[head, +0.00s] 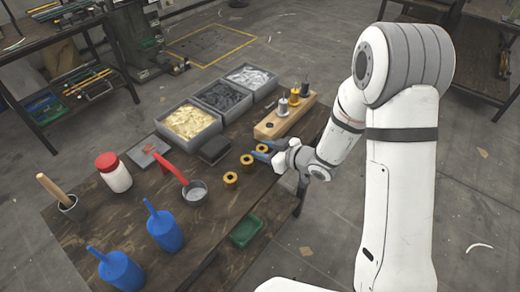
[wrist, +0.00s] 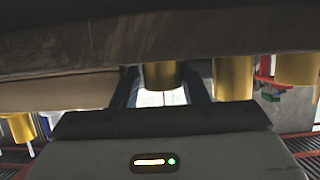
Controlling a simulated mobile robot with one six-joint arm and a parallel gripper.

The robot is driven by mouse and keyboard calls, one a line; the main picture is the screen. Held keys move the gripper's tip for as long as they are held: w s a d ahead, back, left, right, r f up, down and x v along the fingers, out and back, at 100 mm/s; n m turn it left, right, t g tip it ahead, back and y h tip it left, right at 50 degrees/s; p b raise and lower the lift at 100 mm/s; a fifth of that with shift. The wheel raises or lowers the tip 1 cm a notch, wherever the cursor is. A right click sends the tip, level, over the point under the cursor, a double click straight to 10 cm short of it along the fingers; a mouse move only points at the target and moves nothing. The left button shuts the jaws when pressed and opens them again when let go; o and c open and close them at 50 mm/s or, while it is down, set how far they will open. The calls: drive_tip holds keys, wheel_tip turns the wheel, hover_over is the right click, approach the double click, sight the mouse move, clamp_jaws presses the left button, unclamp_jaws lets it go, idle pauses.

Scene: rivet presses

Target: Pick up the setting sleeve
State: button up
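Three brass sleeves stand in a row on the dark wooden bench (head: 140,215): a near one (head: 230,178), a middle one (head: 247,159) and a far one (head: 262,148). I cannot tell which is called the setting sleeve. My gripper (head: 263,152) is low over the bench at the far sleeve, its blue fingers apart. In the wrist view, which looks upside down, one sleeve (wrist: 163,75) shows between the open fingers (wrist: 162,92), with gaps on both sides. Two more sleeves (wrist: 233,78) (wrist: 295,68) show to the right.
A wooden block (head: 272,126) with upright pegs stands just beyond my gripper. Three grey bins (head: 190,142) line the back. A green tray (head: 246,230) is near the front.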

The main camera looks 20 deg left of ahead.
drive_tip(key=shift+w+a+f, duration=0.1)
drive_tip(key=shift+a, duration=0.1)
drive_tip(key=shift+c, duration=0.4)
drive_tip(key=c, duration=0.7)
drive_tip(key=shift+o, duration=0.2)
